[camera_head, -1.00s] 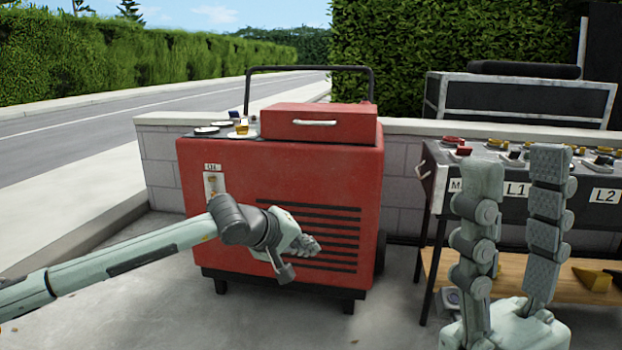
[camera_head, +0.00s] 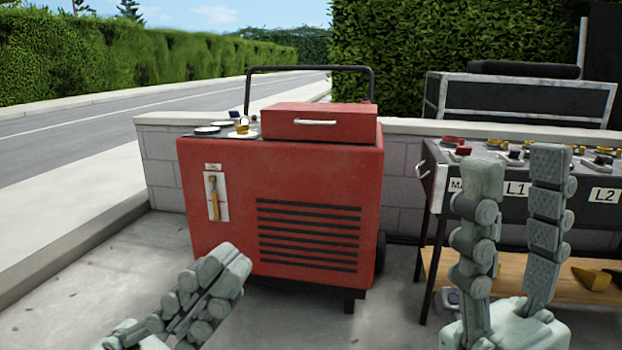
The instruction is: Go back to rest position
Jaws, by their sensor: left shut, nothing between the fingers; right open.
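My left gripper (camera_head: 236,268) is at the lower left, pointing up and to the right. Its fingers are shut with nothing between them, in front of the lower left of the red cart and apart from it as far as I can tell. My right gripper (camera_head: 515,170) is at the lower right with its two fingers upright and wide apart. It is open and empty, in front of the black table. The arms behind both grippers are out of the picture.
The black table (camera_head: 560,185) holds several small parts, with a wooden shelf (camera_head: 440,280) below. A low wall (camera_head: 160,165) runs behind.

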